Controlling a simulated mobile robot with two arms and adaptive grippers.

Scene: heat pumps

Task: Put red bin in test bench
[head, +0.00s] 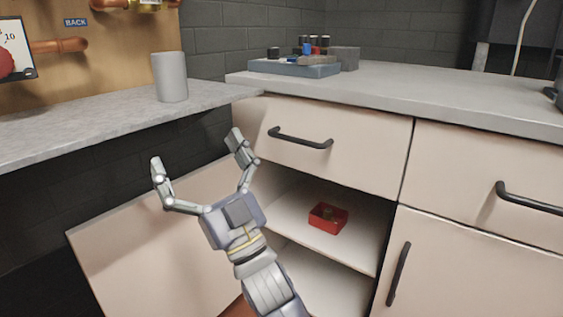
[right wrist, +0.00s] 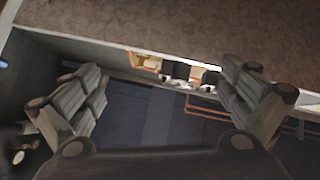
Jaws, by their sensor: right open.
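The red bin (head: 328,218) sits on the upper shelf inside the open lower cabinet, with some small dark items in it. My right gripper (head: 196,152) is open and empty, with its fingers pointing up. It is in front of the open cabinet door, left of the bin and apart from it. The right wrist view also shows the spread fingers of this gripper (right wrist: 158,85) with nothing between them. Which surface is the test bench I cannot tell for sure; a board with copper pipes and a gauge (head: 90,45) stands behind the left counter. My left gripper is not in view.
The cabinet door (head: 150,245) hangs open to the left of the shelves. A closed drawer (head: 365,145) is above the opening. A grey cup (head: 169,78) stands on the left counter (head: 60,135). A blue-grey tray (head: 290,68) with parts stands on the right counter (head: 450,95).

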